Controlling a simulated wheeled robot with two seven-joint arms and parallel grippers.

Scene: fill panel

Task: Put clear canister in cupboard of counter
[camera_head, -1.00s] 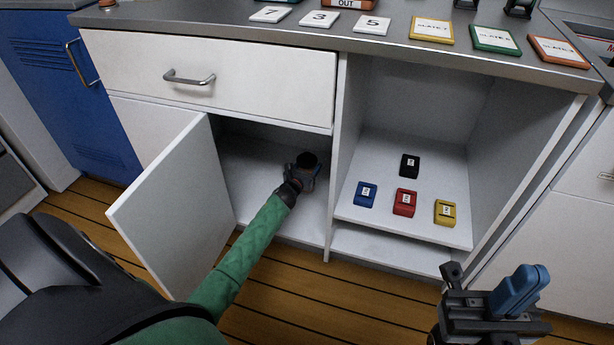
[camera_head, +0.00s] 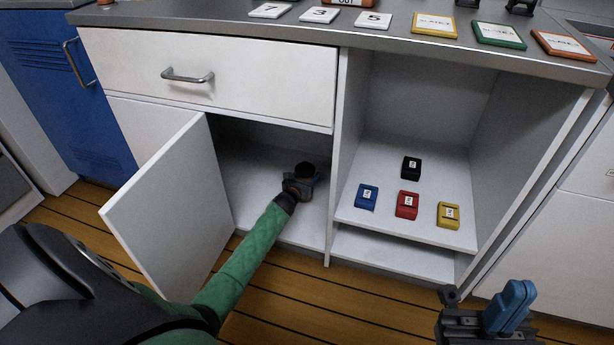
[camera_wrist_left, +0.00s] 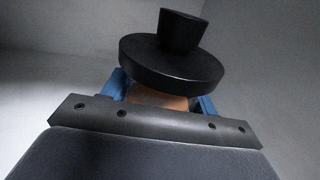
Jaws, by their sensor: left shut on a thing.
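The canister shows its black knobbed lid (camera_wrist_left: 170,62) in the left wrist view, with a brownish strip of its body (camera_wrist_left: 158,98) below. In the head view its dark lid (camera_head: 304,170) is inside the open left cupboard of the counter, above the cupboard floor (camera_head: 255,185). My left gripper (camera_wrist_left: 158,105) is shut on the canister, its blue fingers on either side. In the head view the left gripper (camera_head: 301,184) reaches into the cupboard. I cannot tell if the canister touches the floor. My right gripper (camera_head: 490,315) is at the lower right, outside the counter, partly cut off.
The cupboard door (camera_head: 165,205) stands open on the left. A drawer (camera_head: 205,80) is shut above. A divider (camera_head: 338,150) separates the right shelf, which holds blue (camera_head: 367,196), red (camera_head: 407,205), yellow (camera_head: 448,215) and black (camera_head: 411,167) blocks. Number and colour plates lie on the countertop (camera_head: 395,33).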

